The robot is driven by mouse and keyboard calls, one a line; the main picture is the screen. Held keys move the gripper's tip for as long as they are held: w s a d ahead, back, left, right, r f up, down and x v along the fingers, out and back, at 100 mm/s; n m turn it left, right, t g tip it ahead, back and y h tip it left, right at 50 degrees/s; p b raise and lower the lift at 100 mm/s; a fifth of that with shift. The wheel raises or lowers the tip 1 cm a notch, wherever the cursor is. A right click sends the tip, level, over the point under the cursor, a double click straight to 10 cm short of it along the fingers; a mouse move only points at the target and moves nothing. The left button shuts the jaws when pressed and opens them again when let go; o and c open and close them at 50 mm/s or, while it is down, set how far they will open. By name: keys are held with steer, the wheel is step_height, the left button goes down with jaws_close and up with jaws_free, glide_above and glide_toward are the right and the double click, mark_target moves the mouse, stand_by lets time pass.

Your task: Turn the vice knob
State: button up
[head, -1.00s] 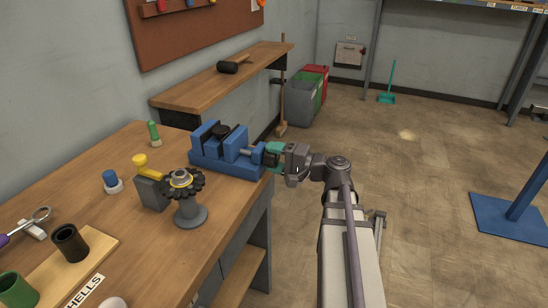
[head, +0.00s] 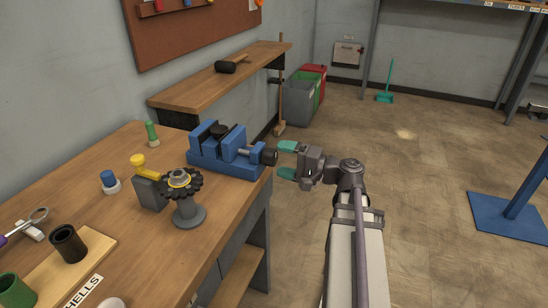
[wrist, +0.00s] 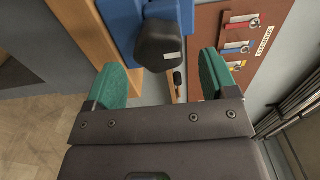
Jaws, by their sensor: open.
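The blue vice (head: 225,152) sits on the back right corner of the wooden workbench, holding a dark round part in its jaws. Its dark knob (head: 269,157) faces right, over the bench edge. In the wrist view the knob (wrist: 160,45) is a black faceted cap with a small pale mark, in front of the blue vice body (wrist: 122,22). My gripper (head: 287,160) is open and empty, just right of the knob and apart from it. In the wrist view its green fingers (wrist: 160,82) are spread wide, with the knob beyond and between them.
A gear on a grey stand (head: 185,195) is on the bench in front of the vice.

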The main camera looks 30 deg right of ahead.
mark_target(276, 157)
steer(key=v, duration=0.7)
stand_by(0.6)
steer(key=w+a+n, duration=0.2)
steer(key=n, duration=0.4)
steer(key=w+a+n, duration=0.3)
steer(key=n, duration=0.3)
steer(key=w+a+n, duration=0.2)
steer(key=w+n, duration=0.1)
steer(key=n, duration=0.2)
steer(key=shift+a+r+n, duration=0.15)
steer(key=shift+r+n, duration=0.1)
steer(key=shift+n, duration=0.15)
steer(key=c, duration=0.9)
